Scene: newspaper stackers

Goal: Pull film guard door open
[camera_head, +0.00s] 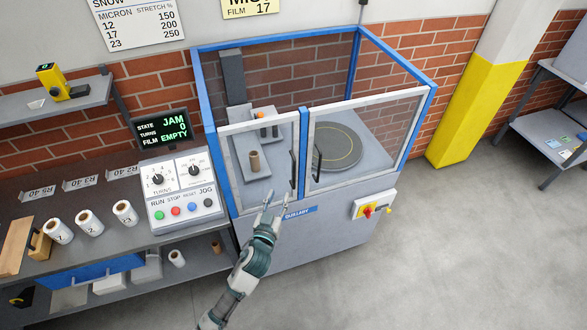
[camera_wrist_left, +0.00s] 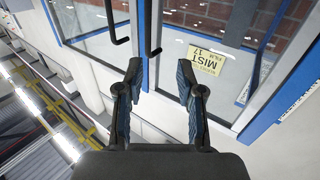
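The film guard door (camera_head: 240,204) is likely the left glazed, light-framed door of the blue-framed machine; a brown roll stands behind its glass. It looks shut. Its dark upright handle (camera_head: 292,170) is near its right edge, and it also shows in the left wrist view (camera_wrist_left: 153,40). My left gripper (camera_head: 277,194) is open and empty, in front of the machine and below the handle. In the left wrist view its two fingers (camera_wrist_left: 160,75) are spread, with the handle beyond the tips and apart from them. My right gripper is not in view.
A second glazed door (camera_head: 345,180) with its own handle (camera_head: 317,160) covers a turntable (camera_head: 332,146). A control box (camera_head: 185,203) and a screen reading JAM and EMPTY (camera_head: 162,128) stand left. A red-yellow switch (camera_head: 368,210) sticks out right. Floor at right is clear.

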